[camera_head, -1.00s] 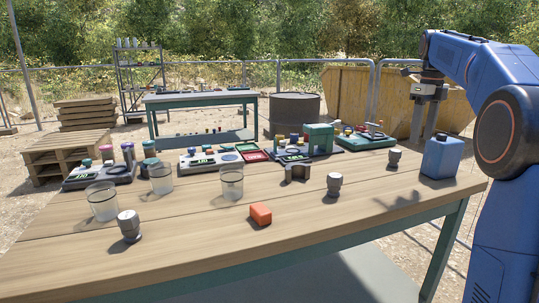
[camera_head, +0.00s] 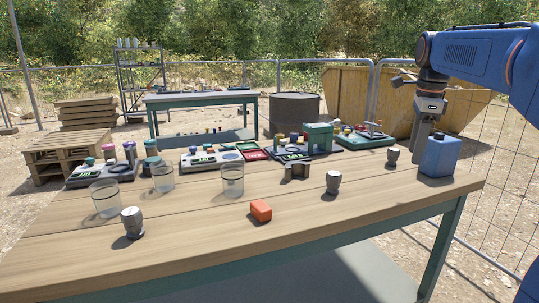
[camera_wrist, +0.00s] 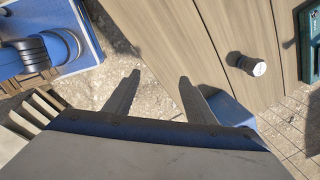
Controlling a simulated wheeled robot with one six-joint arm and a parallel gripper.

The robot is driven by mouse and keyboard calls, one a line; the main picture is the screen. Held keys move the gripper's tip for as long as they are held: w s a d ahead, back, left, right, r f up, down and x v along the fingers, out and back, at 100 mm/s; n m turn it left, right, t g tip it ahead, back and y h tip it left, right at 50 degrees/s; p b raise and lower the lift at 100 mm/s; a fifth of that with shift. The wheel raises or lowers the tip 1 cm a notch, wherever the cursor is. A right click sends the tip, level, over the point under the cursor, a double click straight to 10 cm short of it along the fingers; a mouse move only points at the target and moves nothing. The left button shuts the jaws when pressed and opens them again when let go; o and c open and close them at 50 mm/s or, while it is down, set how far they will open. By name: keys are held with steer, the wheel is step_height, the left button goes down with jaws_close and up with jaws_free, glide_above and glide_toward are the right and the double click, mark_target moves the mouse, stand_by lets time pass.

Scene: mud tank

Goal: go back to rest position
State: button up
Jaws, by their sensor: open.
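My gripper (camera_head: 422,128) is at the right of the head view, raised beside the right end of the wooden table (camera_head: 330,225). It points down and holds nothing. In the wrist view its two fingers (camera_wrist: 160,95) stand apart, with gravel and the table edge below. A blue canister (camera_head: 438,156) stands on the table's right end, close to the gripper in the head view. In the wrist view the canister (camera_wrist: 232,112) is partly hidden behind a finger.
Metal weights (camera_head: 333,182), an orange block (camera_head: 260,211) and clear beakers (camera_head: 230,180) stand on the table. Several instrument units (camera_head: 210,160) line its back edge. A mesh fence (camera_head: 490,150) and a yellow skip (camera_head: 350,97) are behind.

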steer(key=s+a+f+n+t, duration=0.1)
steer(key=s+a+f+n, duration=0.2)
steer(key=s+f+n, duration=0.4)
steer(key=s+a+f+n+t, duration=0.1)
steer(key=s+a+f+n, duration=0.3)
steer(key=s+f+n, duration=0.4)
steer(key=s+a+f+n+t, duration=0.1)
steer(key=s+a+f+n, duration=0.3)
steer(key=s, duration=1.1)
step_height(320, 180, down, 6)
steer(key=n, duration=0.3)
steer(key=shift+a+t, duration=0.2)
steer(key=shift+t, duration=0.1)
steer(key=shift+o, duration=0.5)
steer(key=shift+r, duration=0.1)
